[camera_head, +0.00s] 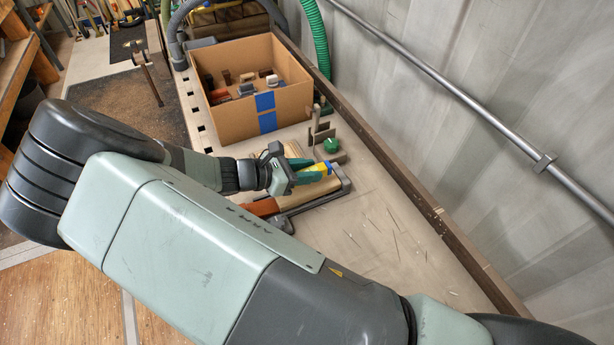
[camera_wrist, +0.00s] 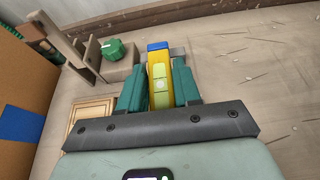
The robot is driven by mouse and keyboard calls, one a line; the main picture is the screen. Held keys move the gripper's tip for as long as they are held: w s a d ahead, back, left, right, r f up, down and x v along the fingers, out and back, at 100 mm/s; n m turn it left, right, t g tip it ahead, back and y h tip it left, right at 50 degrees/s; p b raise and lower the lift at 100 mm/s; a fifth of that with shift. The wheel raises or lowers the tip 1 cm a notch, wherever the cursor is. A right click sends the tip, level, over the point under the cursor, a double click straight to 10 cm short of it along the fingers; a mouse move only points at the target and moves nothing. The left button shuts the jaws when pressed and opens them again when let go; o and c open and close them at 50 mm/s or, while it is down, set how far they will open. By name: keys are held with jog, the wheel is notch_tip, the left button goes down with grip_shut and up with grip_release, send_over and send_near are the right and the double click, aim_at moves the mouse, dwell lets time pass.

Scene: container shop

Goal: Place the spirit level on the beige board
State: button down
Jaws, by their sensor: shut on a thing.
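The spirit level (camera_wrist: 158,72) is yellow with a blue end and a pale green vial section. My gripper (camera_wrist: 159,84) is shut on it, with one green finger on each side. In the head view the spirit level (camera_head: 317,170) juts out from my gripper (camera_head: 305,170) over the bench. The beige board (camera_wrist: 92,108) shows at the left of the wrist view, beside the left finger and partly covered by my gripper. In the head view a strip of the beige board (camera_head: 292,149) shows behind my gripper. The height of the level above the bench is hard to tell.
A wooden fixture with a green knob (camera_head: 331,145) stands just beyond my gripper. A cardboard box (camera_head: 236,122) with several small items stands behind it. A red-orange piece (camera_head: 262,207) and a grey frame (camera_head: 313,198) lie nearer. The bench (camera_head: 385,235) at right is clear.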

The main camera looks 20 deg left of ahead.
jog(key=shift+f, duration=1.3)
jog(key=shift+f, duration=0.1)
jog(key=c, duration=0.8)
grip_release()
jog(key=v, duration=1.2)
